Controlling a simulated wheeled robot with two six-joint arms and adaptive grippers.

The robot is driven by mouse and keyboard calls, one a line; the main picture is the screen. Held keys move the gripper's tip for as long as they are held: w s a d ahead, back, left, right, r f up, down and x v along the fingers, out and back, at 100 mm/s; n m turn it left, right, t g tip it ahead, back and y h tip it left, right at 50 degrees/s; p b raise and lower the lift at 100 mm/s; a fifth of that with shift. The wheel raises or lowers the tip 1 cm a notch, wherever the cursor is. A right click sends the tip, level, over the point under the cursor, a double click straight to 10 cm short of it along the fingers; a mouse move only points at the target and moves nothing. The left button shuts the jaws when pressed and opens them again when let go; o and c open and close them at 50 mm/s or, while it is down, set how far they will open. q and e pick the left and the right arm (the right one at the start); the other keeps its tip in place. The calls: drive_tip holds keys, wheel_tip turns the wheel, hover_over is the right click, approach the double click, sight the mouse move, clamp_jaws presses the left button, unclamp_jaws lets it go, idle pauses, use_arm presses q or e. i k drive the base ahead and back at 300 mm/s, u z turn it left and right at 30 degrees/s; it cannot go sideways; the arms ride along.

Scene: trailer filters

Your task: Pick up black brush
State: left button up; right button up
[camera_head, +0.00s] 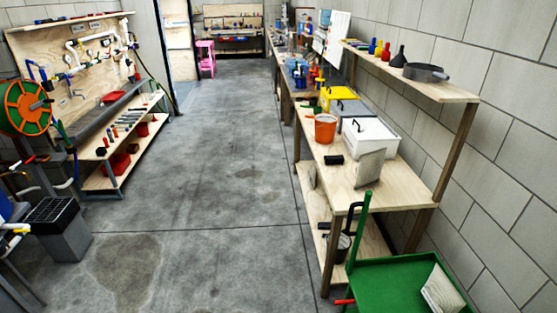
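No black brush can be made out for certain. A small dark object (334,160) lies on the wooden workbench (341,190) at the right, left of a leaning pale panel (369,168); it is too small to tell whether it is a brush. Neither of my grippers shows in the head view.
A green cart (395,285) holding a pale panel stands at the bottom right. The bench carries a white box (370,137) and an orange bucket (325,128). A tool rack (125,140) and hose reel (26,107) stand left. The concrete floor (220,150) between is clear.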

sight(328, 159)
drive_tip(key=u, duration=0.2)
drive_tip(key=i, duration=1)
